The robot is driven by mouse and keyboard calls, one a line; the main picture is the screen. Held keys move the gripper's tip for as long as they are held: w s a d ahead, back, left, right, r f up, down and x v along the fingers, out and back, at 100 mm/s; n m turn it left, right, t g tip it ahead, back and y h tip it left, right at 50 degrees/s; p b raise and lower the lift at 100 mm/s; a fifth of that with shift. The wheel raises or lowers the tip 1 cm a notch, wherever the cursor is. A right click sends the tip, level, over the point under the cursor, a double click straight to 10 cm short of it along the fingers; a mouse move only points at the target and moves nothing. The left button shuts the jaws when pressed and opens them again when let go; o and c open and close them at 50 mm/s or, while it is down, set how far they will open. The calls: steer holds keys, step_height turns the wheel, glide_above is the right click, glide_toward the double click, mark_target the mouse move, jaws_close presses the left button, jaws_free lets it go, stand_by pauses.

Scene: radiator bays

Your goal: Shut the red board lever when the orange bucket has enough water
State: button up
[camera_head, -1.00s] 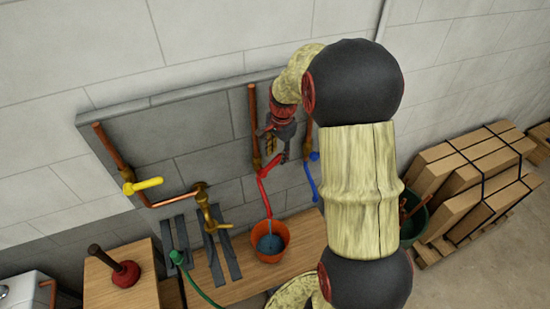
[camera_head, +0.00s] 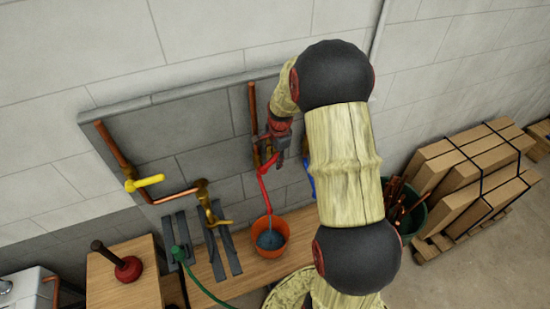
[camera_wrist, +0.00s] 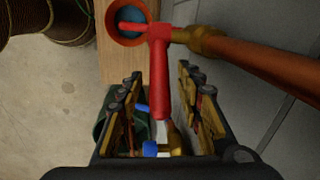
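The red lever (camera_head: 270,163) sits on a copper pipe on the grey wall board, above the orange bucket (camera_head: 282,229). In the wrist view the red lever (camera_wrist: 160,85) reaches between the spread fingers of my gripper (camera_wrist: 163,105), with visible gaps on both sides. My gripper (camera_head: 276,146) is open and empty beside the lever in the head view. A red spout (camera_head: 265,195) points down into the bucket. Blue water (camera_head: 269,240) shows inside the bucket; it also shows in the wrist view (camera_wrist: 137,13). The exact level is hard to tell.
A yellow lever (camera_head: 145,183) and a brass tap (camera_head: 210,212) are at the left of the board. A blue lever (camera_head: 310,185) is partly hidden behind my arm. A plunger (camera_head: 125,266), a green bin (camera_head: 412,215) and stacked boxes (camera_head: 470,180) stand around.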

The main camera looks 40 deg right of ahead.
steer(key=c, duration=0.3)
jaws_close()
stand_by(0.7)
